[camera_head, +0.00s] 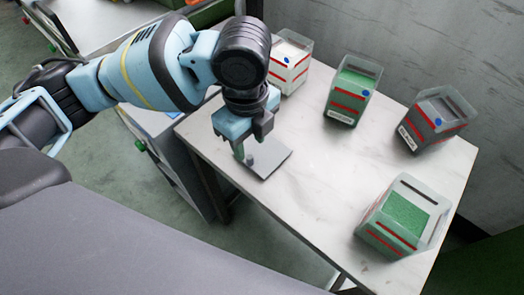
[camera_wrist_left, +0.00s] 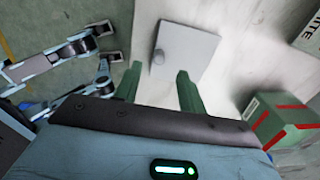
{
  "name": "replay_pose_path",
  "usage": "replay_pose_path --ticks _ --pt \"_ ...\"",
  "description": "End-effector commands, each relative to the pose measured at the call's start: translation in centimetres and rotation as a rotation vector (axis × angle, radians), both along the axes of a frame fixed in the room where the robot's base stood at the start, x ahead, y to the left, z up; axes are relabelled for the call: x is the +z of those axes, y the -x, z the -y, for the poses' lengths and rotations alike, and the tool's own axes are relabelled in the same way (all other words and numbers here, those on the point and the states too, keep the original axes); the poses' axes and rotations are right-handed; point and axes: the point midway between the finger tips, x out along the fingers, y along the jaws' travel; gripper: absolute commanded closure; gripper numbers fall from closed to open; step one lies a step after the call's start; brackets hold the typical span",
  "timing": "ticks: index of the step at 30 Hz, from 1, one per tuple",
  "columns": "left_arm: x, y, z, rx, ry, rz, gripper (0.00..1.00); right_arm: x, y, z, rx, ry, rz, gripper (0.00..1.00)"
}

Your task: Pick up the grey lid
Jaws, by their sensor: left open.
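The grey lid (camera_head: 272,163) is a thin flat square plate with a small round knob, lying on the white table near its left edge. In the left wrist view, the lid (camera_wrist_left: 193,52) lies just beyond the fingertips, with its knob (camera_wrist_left: 158,57) in line with the gap between them. My left gripper (camera_head: 245,152) points down over the lid at the knob's side. Its green fingers (camera_wrist_left: 158,75) are apart with nothing held between them. The head view partly hides the knob behind the fingers. My right gripper is not in view.
Along the table's back stand a white bin (camera_head: 291,62), a green bin (camera_head: 352,90) and a grey bin (camera_head: 436,121). A green-filled clear bin (camera_head: 404,216) stands at the front right. The middle of the white table (camera_head: 320,190) is clear. A grey wall rises behind.

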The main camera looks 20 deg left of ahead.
Motion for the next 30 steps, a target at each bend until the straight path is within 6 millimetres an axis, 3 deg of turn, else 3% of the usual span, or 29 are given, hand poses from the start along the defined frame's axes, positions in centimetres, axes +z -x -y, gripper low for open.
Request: replay_pose_path --ticks 12,20,30 --pt "-4.8 0.1 -0.2 0.000 -0.001 -0.002 0.59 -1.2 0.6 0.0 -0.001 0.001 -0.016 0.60" --pt "-5.1 0.1 -0.2 -0.001 -0.001 0.000 0.59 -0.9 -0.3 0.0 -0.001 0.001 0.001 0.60" --pt "-5.1 0.1 -0.2 -0.001 -0.001 0.001 1.00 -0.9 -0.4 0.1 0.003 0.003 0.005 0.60"
